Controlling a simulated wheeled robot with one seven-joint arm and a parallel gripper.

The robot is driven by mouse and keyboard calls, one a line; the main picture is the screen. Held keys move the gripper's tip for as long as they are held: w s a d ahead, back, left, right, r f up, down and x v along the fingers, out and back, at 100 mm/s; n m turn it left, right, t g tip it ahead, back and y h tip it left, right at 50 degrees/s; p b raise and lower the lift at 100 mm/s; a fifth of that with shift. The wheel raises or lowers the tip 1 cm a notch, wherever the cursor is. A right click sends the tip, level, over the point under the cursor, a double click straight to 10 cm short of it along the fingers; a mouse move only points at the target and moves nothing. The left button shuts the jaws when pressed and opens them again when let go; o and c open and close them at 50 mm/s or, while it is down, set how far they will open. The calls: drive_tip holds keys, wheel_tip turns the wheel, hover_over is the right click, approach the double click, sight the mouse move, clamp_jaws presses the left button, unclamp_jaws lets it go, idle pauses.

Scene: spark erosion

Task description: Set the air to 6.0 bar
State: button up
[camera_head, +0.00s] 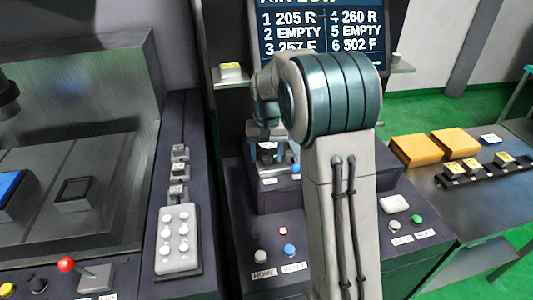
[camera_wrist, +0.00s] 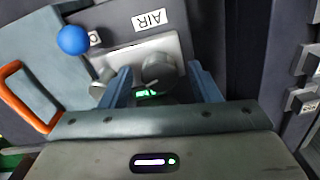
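In the wrist view a round grey knob (camera_wrist: 158,66) sits on a pale metal plate (camera_wrist: 115,58) below a white AIR label (camera_wrist: 150,20). A small green-lit readout (camera_wrist: 146,94) shows close to the knob; its digits are too small and tilted to read surely. My gripper (camera_wrist: 160,72) has its two blue-grey fingers apart, one on each side of the knob, with a visible gap to it. In the head view my arm hides most of the air unit (camera_head: 270,178). A screen (camera_head: 325,35) above has a cut-off top line that seems to read AIR LOW.
A blue ball-shaped knob (camera_wrist: 73,40) and an orange handle (camera_wrist: 28,98) lie left of my gripper in the wrist view. In the head view, push buttons (camera_head: 289,249) stand on the console front. Yellow blocks (camera_head: 415,150) lie on the right bench.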

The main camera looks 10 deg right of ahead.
sight(267, 155)
wheel_tip(267, 155, up, 14)
drive_tip(key=shift+b, duration=0.35)
drive_tip(key=shift+f, duration=0.1)
idle(0.4)
drive_tip(key=s+f+t, duration=0.1)
drive_tip(key=s+f, duration=0.2)
drive_tip(key=s, duration=0.6)
drive_tip(key=s+f+n+t, duration=0.1)
drive_tip(key=s+f, duration=0.1)
drive_tip(key=s, duration=0.8)
drive_tip(key=s+f+n+t, duration=0.1)
drive_tip(key=s+f, duration=0.2)
drive_tip(key=s, duration=0.6)
drive_tip(key=shift+s+d+f, duration=0.15)
drive_tip(key=shift+s+f, duration=0.1)
drive_tip(key=shift+f, duration=0.1)
